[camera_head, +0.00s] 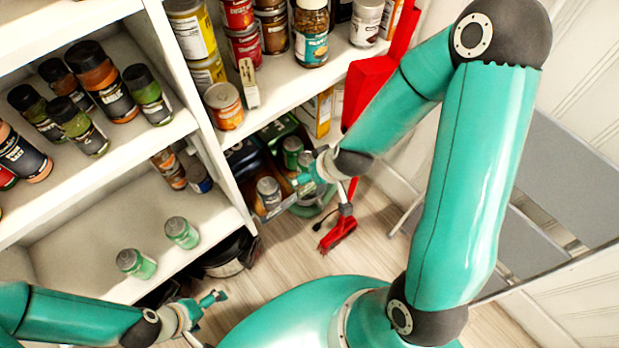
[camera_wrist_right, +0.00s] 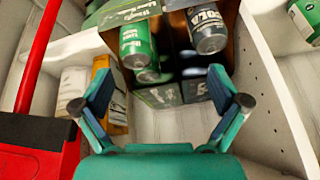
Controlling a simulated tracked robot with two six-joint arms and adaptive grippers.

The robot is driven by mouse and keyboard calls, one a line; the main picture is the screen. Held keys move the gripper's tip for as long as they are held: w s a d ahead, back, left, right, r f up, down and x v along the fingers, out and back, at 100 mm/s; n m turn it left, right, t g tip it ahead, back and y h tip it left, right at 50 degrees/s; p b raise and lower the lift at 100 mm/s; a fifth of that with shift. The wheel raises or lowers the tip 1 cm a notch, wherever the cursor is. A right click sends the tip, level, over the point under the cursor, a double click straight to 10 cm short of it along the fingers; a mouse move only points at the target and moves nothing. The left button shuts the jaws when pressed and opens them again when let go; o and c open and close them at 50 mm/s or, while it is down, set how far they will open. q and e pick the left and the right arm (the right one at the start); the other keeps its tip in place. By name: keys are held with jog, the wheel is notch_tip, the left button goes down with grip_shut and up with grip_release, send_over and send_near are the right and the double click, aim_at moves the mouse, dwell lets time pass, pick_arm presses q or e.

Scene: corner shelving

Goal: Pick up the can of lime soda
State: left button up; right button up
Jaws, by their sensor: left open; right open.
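A green can (camera_wrist_right: 138,46), likely the lime soda, shows in the right wrist view beyond my open fingers, with another green can partly hidden below it. In the head view a green can (camera_head: 292,150) sits in the dark bin at the bottom of the shelving. My right gripper (camera_head: 306,180) is open and empty next to it; it also shows in the right wrist view (camera_wrist_right: 162,95). Two light-green cans (camera_head: 182,233) stand on the lower left shelf. My left gripper (camera_head: 215,310) is open and empty at the bottom, below that shelf.
A dark grey can labelled cola (camera_wrist_right: 207,28) is right of the green can; a silver-topped can (camera_head: 268,190) shows in the bin. A red long-handled tool (camera_head: 340,232) stands beside my right gripper. A white shelf wall (camera_wrist_right: 275,80) bounds the right side.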

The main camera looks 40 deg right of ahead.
jog(key=d+t+h+b, duration=0.1)
jog(key=d+b, duration=0.1)
jog(key=d, duration=0.2)
jog(key=b+x, duration=0.1)
jog(key=x, duration=0.2)
jog(key=b+x, duration=0.1)
jog(key=x, duration=0.2)
jog(key=w+b+x, duration=0.1)
jog(key=b+x, duration=0.1)
jog(key=x, duration=0.2)
jog(key=shift+w+d+r, duration=0.1)
jog(key=shift+d+r, duration=0.05)
jog(key=shift+r, duration=0.3)
jog(key=shift+b+x, duration=0.85)
jog(key=shift+x, duration=2.1)
jog(key=shift+w+r, duration=0.1)
jog(key=shift+r, duration=0.05)
jog(key=c, duration=1.5)
pick_arm(q)
notch_tip(320, 180, down, 9)
jog(key=shift+f, duration=0.15)
pick_arm(e)
jog(key=shift+c, duration=0.4)
jog(key=shift+r, duration=0.1)
